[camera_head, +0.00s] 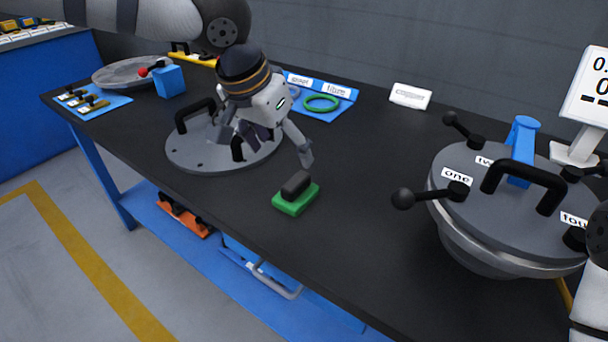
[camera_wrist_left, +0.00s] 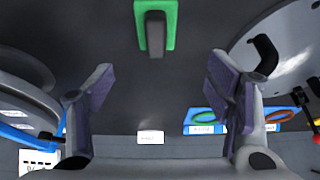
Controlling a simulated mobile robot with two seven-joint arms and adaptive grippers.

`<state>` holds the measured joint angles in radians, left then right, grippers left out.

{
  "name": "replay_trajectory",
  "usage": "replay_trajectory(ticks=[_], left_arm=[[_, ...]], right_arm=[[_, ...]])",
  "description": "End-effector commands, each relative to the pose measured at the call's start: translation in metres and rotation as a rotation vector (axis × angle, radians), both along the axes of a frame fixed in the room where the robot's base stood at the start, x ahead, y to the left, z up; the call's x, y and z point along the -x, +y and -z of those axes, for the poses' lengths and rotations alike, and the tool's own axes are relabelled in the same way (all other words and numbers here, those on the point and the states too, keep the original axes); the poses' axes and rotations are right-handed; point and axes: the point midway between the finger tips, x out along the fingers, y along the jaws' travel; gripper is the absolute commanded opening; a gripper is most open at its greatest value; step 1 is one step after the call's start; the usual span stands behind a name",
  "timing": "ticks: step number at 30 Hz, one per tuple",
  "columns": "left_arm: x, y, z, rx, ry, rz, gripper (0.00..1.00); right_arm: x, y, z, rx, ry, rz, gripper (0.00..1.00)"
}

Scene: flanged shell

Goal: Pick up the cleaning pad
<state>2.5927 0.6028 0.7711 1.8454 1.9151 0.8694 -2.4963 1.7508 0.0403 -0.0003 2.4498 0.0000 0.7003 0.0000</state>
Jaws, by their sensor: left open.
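The cleaning pad is a green block with a dark grey grip on top (camera_head: 296,198). It lies on the black table near the front edge, in the middle of the head view. It also shows at the top of the left wrist view (camera_wrist_left: 169,32). My left gripper (camera_head: 272,148) is open and empty, above the table behind and left of the pad, apart from it. In the left wrist view its two fingers (camera_wrist_left: 160,80) are spread wide, and the pad lies beyond the gap between them. My right gripper is out of view.
A grey round lid with black handles (camera_head: 190,153) lies under and left of my left gripper. A flanged shell with a handled cover and knobs (camera_head: 490,215) stands at right. A blue tray with a green ring (camera_head: 322,103) is behind. Table around the pad is clear.

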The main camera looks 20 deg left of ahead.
Motion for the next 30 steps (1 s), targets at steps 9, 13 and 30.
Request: replay_trajectory(ticks=[9, 13, 30], left_arm=[[-0.02, -0.007, 0.062, -0.004, 0.01, 0.0, 0.73], [-0.027, -0.012, 0.083, -0.006, 0.011, 0.0, 0.73], [-0.037, -0.017, 0.108, -0.003, 0.005, -0.002, 0.37]], right_arm=[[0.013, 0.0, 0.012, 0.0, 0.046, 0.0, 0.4], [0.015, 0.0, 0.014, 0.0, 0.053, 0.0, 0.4], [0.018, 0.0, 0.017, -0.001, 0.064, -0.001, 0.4]])
